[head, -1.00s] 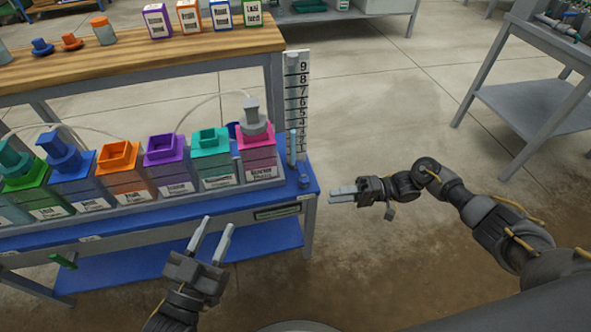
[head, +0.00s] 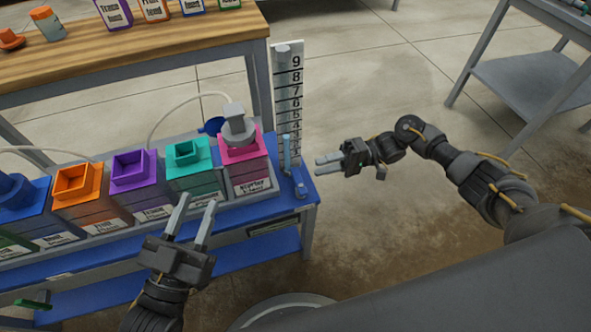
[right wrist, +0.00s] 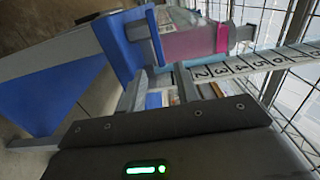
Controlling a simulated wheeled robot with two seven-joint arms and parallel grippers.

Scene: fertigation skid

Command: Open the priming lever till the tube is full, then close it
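The clear upright tube (head: 284,80) stands at the right end of the blue skid, in front of a numbered white scale (head: 297,98). A light blue vertical strip (head: 287,153) shows low on the tube; I cannot tell if it is liquid. A small blue part (head: 301,189) sits at the skid's corner below it; I cannot tell whether it is the priming lever. My right gripper (head: 328,165) is open and empty, just right of this corner. It also shows in the right wrist view (right wrist: 157,88). My left gripper (head: 199,205) is open and empty before the teal and pink containers.
The blue skid (head: 262,211) carries a row of containers, with the pink one (head: 247,170) nearest the tube. A wooden bench (head: 130,60) stands behind. A grey table (head: 520,85) is at the far right. Floor right of the skid is clear.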

